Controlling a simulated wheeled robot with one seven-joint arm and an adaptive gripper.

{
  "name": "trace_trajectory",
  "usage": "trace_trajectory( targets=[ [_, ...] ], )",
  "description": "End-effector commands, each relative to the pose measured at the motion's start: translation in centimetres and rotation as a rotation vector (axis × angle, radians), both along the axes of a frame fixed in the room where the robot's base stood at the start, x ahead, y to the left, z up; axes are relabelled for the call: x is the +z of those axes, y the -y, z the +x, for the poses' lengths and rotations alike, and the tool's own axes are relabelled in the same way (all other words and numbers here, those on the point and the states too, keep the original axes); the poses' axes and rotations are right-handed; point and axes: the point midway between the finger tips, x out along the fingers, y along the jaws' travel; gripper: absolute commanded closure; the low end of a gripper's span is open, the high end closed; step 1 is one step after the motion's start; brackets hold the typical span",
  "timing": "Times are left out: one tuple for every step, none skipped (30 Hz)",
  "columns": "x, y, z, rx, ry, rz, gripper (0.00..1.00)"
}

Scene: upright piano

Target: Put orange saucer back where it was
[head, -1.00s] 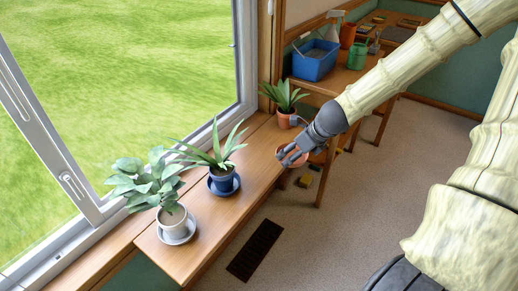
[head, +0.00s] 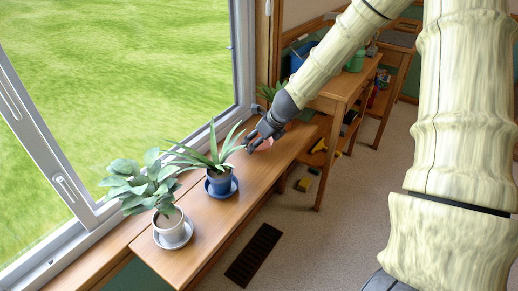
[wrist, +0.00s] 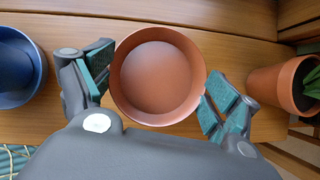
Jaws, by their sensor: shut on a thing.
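The orange saucer (wrist: 155,78) is a round, shallow terracotta dish, empty inside. In the wrist view it sits between the two fingers of my gripper (wrist: 157,88), which is shut on it. In the head view my gripper (head: 259,139) is over the wooden sill shelf, right of the blue pot, and only a sliver of the saucer (head: 266,144) shows under the fingers. I cannot tell whether the saucer touches the wood. A terracotta pot (wrist: 280,88) with a plant stands to its right in the wrist view, apart from it.
A blue pot (head: 220,182) on a blue saucer stands left of my gripper. A white pot (head: 168,219) on a pale saucer stands further left. The window (head: 246,60) borders the shelf behind. A wooden table (head: 345,84) stands to the right.

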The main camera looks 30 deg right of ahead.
Motion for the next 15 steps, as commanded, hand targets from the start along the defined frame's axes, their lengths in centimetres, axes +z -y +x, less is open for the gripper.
trace_trajectory(
  targets=[
    [-0.2,0.0,0.1,0.000,0.000,0.000,0.36],
    [-0.3,0.0,0.1,0.000,0.000,0.000,0.36],
    [-0.7,0.0,0.1,0.001,-0.001,0.001,0.36],
    [-1.0,0.0,0.1,0.001,-0.001,0.001,0.36],
    [-1.4,0.0,0.1,0.001,-0.001,0.001,0.36],
    [-1.9,-0.1,0.1,0.001,-0.001,0.001,0.36],
    [-2.3,-0.1,0.1,0.001,0.000,0.002,0.36],
    [-2.7,-0.1,0.1,0.000,0.000,0.002,0.36],
    [-3.1,-0.1,0.1,0.000,0.000,0.002,0.36],
    [-3.4,0.0,0.1,0.000,0.000,0.001,0.36],
    [-3.5,0.0,0.1,0.001,0.000,0.001,0.36],
    [-3.6,0.0,0.1,0.000,0.000,0.000,0.36],
    [-3.6,0.0,0.1,0.000,0.001,0.000,0.36],
    [-3.5,0.0,0.1,0.001,0.001,0.000,0.36],
    [-3.4,0.0,0.1,0.001,0.001,0.000,0.36]
  ],
)
